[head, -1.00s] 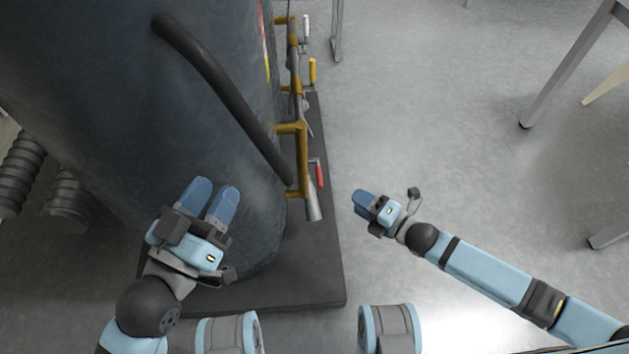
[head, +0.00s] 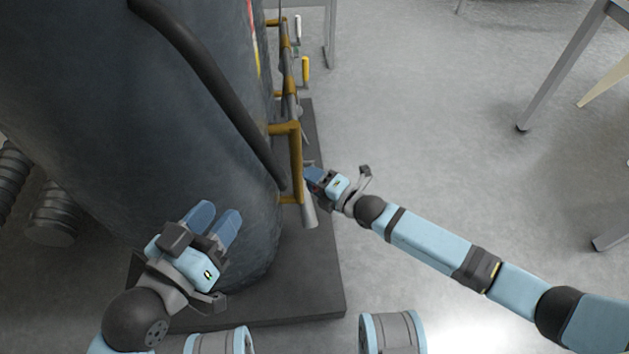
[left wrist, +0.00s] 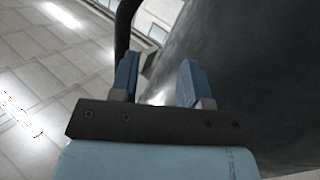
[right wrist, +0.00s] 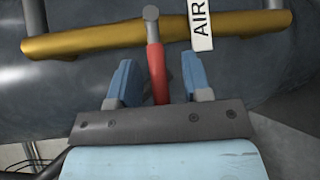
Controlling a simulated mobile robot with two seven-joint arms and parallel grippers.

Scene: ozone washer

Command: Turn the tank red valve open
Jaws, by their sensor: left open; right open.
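The red valve handle (right wrist: 156,72) shows in the right wrist view, below a grey stem in front of a yellow pipe (right wrist: 105,37). My right gripper (right wrist: 158,85) is open, with one blue finger on each side of the red handle; whether either finger touches it I cannot tell. In the head view my right gripper (head: 313,178) is beside the yellow pipework and hides the red handle. The large dark tank (head: 130,130) fills the left of the head view. My left gripper (head: 216,220) is open and empty in front of the tank.
A white label reading AIR (right wrist: 202,25) hangs beside the handle. A yellow-handled valve (head: 306,68) and a white-handled valve (head: 298,27) are farther along the pipework. A dark curved pipe (head: 205,80) runs along the tank. Open grey floor (head: 430,130) lies to the right.

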